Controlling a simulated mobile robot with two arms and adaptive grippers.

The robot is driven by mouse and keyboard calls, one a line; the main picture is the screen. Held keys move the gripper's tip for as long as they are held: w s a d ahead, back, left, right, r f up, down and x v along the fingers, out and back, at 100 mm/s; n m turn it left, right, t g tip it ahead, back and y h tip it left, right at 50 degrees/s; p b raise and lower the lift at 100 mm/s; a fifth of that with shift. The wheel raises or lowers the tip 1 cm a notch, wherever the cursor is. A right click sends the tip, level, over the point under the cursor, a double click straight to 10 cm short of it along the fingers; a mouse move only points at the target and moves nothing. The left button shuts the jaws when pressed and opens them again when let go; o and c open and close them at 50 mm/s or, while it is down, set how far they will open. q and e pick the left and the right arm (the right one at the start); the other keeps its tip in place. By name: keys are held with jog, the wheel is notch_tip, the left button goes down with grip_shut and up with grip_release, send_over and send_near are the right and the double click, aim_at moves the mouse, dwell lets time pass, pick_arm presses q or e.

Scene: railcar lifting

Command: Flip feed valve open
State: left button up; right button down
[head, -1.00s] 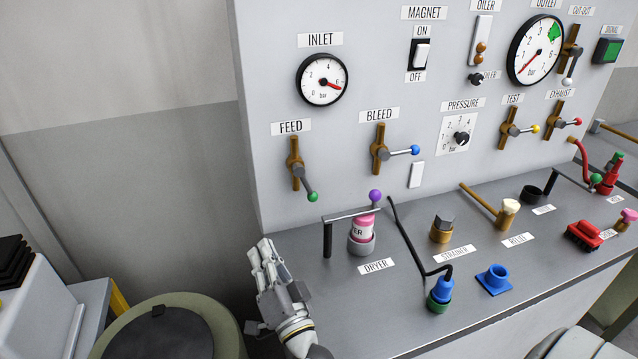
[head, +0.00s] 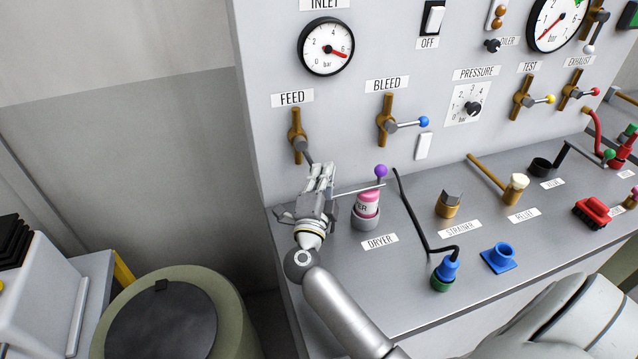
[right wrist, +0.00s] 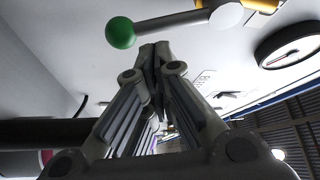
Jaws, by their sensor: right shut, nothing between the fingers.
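The feed valve (head: 297,131) is a brass body on the grey panel under the FEED label. Its grey lever (head: 306,152) points down and slightly right; its green knob is hidden behind my right gripper in the head view. My right gripper (head: 322,168) is shut and empty, its fingertips beside the lever's lower end. In the right wrist view the green knob (right wrist: 120,33) and grey lever (right wrist: 173,21) cross just beyond the shut fingertips (right wrist: 154,48). I cannot tell whether they touch. My left gripper is out of view.
The bleed valve (head: 385,122) with a blue knob is to the right. Below stand the pink dryer cup (head: 367,203), the purple-knobbed lever (head: 381,171) and a bent black rod (head: 410,215) on the grey ledge (head: 400,300). The inlet gauge (head: 326,46) is above.

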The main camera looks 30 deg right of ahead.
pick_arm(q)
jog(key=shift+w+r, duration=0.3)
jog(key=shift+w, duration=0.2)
pick_arm(e)
jog(key=shift+x, duration=1.05)
pick_arm(q)
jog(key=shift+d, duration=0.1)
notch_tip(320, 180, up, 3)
jog(key=p, duration=0.3)
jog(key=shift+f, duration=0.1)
pick_arm(e)
jog(key=m, duration=0.1)
jog(key=a+f+m+g, duration=0.1)
jog(key=a+m, duration=0.1)
jog(key=shift+w+a+f+g+y, duration=0.15)
jog(key=shift+w+a+g+y, duration=0.05)
jog(key=shift+w+g+y, duration=0.1)
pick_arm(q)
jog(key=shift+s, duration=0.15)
